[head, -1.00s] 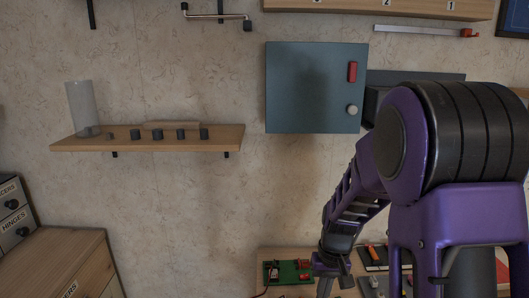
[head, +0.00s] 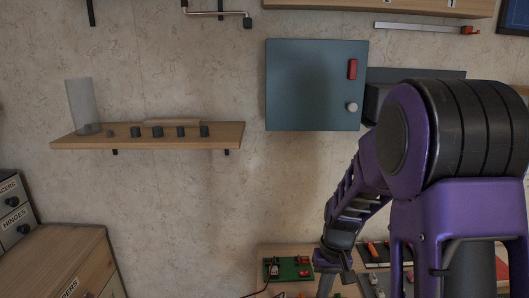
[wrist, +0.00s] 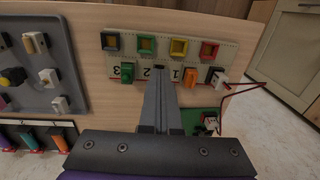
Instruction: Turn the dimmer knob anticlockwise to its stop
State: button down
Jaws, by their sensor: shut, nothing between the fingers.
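A pale round knob (head: 351,107) sits at the lower right of the blue-grey wall box (head: 300,88). I cannot tell whether it is the dimmer knob, and no mark shows its angle. A green board (head: 288,269) with red and white parts lies on the bench; part of it also shows in the wrist view (wrist: 190,121). My gripper (wrist: 160,72) is shut and empty, pointing at a pale panel (wrist: 139,43) with coloured square frames and numbers. In the head view my gripper (head: 325,266) is low, right of the green board and well below the knob.
A red handle (head: 352,69) sits above the pale knob. A wooden shelf (head: 222,142) with a clear cylinder and small dark blocks is on the left wall. A grey tray (wrist: 74,96) with several pegs lies beside the panel. A red wire (wrist: 246,91) crosses at the right.

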jog(key=shift+d, duration=0.25)
jog(key=shift+s, duration=0.1)
dwell(0.3)
jog(key=shift+s+d, duration=0.1)
jog(key=shift+s, duration=0.1)
jog(key=r+p, duration=0.1)
jog(key=r, duration=0.1)
jog(key=r+p, duration=0.3)
jog(key=r, duration=0.1)
jog(key=shift+d, duration=0.25)
jog(key=shift+p, duration=0.3)
